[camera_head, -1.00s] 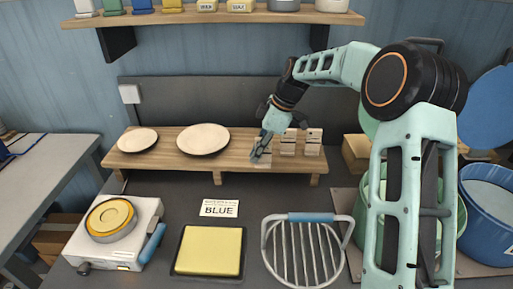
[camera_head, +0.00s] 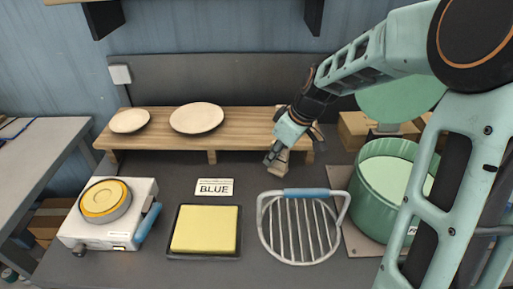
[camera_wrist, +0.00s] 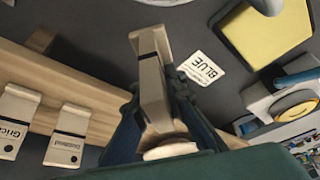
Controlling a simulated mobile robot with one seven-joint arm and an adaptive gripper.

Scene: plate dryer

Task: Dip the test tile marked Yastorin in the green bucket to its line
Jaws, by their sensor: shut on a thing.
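My gripper (camera_head: 272,157) is shut on a pale test tile (camera_wrist: 151,68), held in front of the wooden shelf's right part. Two other tiles lie on the shelf in the wrist view, one reading "Grica" (camera_wrist: 14,122), the other (camera_wrist: 70,135) unclear.
The wooden shelf (camera_head: 160,143) also carries two round plates (camera_head: 197,118). A wire rack with a blue handle (camera_head: 306,193) stands between my gripper and the bucket, nearer the front. A yellow pad (camera_head: 205,229), a "BLUE" card (camera_head: 214,188) and a white device (camera_head: 139,196) are to the left.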

